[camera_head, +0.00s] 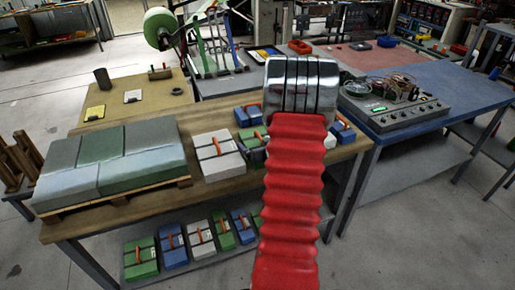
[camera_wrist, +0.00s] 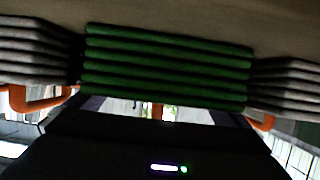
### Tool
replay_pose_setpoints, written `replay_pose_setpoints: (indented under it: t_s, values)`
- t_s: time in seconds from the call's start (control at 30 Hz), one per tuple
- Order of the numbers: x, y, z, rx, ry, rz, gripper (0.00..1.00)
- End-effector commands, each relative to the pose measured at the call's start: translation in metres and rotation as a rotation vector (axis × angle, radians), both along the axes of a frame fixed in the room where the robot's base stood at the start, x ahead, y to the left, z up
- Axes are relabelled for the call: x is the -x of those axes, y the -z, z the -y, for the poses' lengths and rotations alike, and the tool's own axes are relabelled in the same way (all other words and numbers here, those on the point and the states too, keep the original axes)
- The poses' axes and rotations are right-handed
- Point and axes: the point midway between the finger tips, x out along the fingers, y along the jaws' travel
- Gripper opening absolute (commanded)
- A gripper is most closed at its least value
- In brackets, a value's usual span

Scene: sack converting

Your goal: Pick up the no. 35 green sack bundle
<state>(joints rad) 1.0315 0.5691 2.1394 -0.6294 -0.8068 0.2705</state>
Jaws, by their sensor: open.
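A green sack bundle (camera_wrist: 165,65) of several flat layers fills the middle of the wrist view, very close. A green bundle (camera_head: 251,150) on the bench also shows in the head view, mostly hidden behind my red arm. I cannot read a number on either. My gripper (camera_wrist: 157,110) shows as a dark body low in the wrist view; it is open, just off the green bundle, with nothing seen held. Its fingertips are dark and hard to make out, so I cannot tell whether they touch the bundle. In the head view my arm hides the gripper.
Grey-white bundles with orange handles flank the green one, at left (camera_wrist: 35,50) and right (camera_wrist: 285,85). Blue bundles (camera_head: 248,115) stand behind. Wrapped sacks lie on a pallet (camera_head: 110,199) at left. More bundles, some green (camera_head: 141,258), sit on the lower shelf.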

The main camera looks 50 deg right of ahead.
Motion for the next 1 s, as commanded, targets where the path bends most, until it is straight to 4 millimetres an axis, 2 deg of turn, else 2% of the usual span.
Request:
replay_pose_setpoints:
  t_s: [0.4, 1.0]
  values:
    - [0.0002, -0.0002, -0.0003, 0.000, 0.000, 0.000, 0.99]
    - [-0.0003, -0.0009, -0.0004, 0.001, -0.001, 0.002, 0.58]
